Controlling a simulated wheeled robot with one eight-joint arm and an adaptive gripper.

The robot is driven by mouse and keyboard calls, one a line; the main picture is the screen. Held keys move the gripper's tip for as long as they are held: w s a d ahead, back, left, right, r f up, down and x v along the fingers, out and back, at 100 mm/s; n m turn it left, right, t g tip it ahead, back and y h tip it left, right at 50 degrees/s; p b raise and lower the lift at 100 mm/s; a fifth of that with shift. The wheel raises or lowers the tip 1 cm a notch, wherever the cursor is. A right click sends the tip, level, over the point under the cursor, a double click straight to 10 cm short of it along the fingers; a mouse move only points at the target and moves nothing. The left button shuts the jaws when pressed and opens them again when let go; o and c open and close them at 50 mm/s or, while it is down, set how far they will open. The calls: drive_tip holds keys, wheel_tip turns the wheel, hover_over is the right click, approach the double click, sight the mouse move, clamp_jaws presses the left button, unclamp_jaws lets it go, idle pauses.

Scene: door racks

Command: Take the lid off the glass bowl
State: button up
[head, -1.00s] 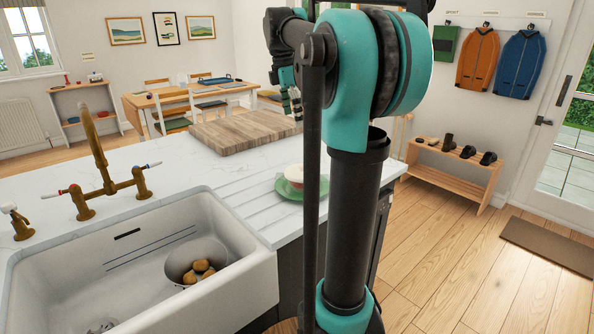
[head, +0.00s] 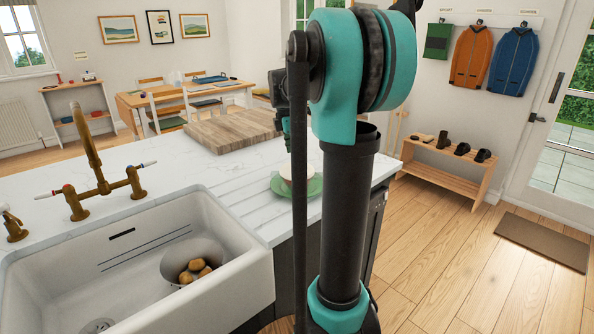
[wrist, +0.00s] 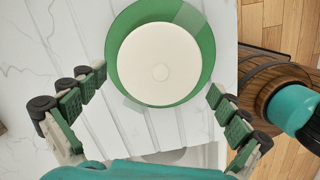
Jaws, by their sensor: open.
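A round white lid (wrist: 160,50), with a small knob in its middle, shows from above in the wrist view. It sits over a wider green dish (wrist: 207,55). In the head view the pale lidded bowl (head: 286,171) stands on the green dish (head: 281,188) at the counter's edge, partly hidden by my arm. The glass of the bowl cannot be made out clearly. My gripper (wrist: 158,83) is open, its green-padded fingers apart at the near left and right of the dish, with nothing between the pads. In the head view my arm hides most of the gripper.
The white sink (head: 222,285) holds a bowl (head: 172,262) with several potatoes (head: 196,269). A brass tap (head: 88,150) stands behind it. A wooden board (head: 232,130) lies farther back on the counter. Open floor (head: 455,265) lies to the right.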

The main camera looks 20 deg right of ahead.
drive_tip(key=shift+d+f, duration=0.1)
drive_tip(key=shift+f, duration=0.7)
drive_tip(key=shift+c, duration=0.2)
drive_tip(key=c, duration=1.6)
